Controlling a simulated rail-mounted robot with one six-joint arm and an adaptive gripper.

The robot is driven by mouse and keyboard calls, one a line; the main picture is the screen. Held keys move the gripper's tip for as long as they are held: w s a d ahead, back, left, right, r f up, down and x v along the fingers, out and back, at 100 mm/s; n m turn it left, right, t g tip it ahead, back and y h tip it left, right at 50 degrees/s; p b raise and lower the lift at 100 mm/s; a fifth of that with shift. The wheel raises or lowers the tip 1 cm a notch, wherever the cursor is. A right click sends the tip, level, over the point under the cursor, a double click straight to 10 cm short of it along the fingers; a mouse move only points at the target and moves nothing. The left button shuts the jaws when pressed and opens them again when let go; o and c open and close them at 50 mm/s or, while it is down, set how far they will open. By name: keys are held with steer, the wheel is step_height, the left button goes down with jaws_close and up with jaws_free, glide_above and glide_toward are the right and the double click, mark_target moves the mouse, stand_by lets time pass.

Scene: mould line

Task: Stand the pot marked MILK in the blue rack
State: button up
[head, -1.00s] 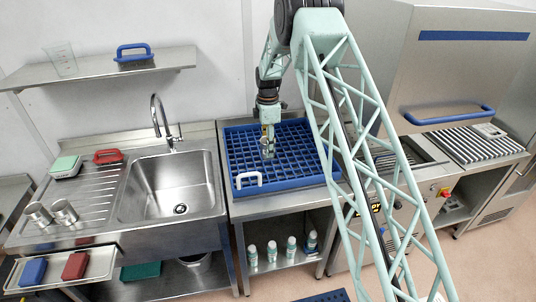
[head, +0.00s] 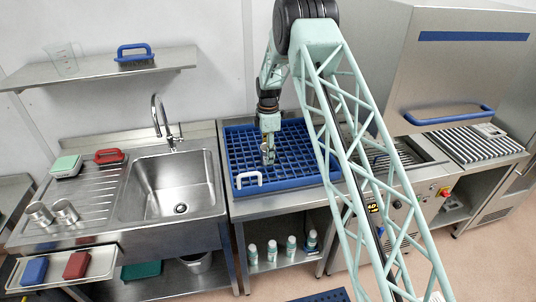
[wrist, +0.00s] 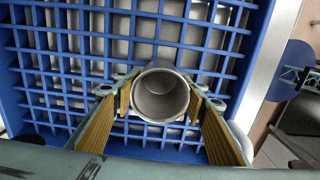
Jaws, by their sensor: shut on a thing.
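My gripper (head: 268,148) is over the blue rack (head: 305,182), fingers pointing down. It is shut on a grey metal pot (wrist: 160,94), with one padded finger on each side. The wrist view looks into the pot's open, empty mouth, so the pot is upright. The rack's square blue cells (wrist: 250,45) surround it in that view. I cannot tell whether the pot's base is inside a cell or just above it. No MILK marking on the held pot can be read.
A white handle-shaped piece (head: 248,180) is at the rack's front left. Several bottles (head: 272,250) stand on the shelf below. Most rack cells look empty.

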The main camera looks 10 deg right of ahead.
steer(key=shift+f, duration=0.15)
steer(key=o, duration=0.9)
steer(key=shift+o, duration=0.2)
steer(key=shift+r, duration=0.2)
step_height(320, 180, up, 12)
steer(key=b, duration=0.1)
stand_by(0.3)
steer(key=shift+r, duration=0.1)
stand_by(0.7)
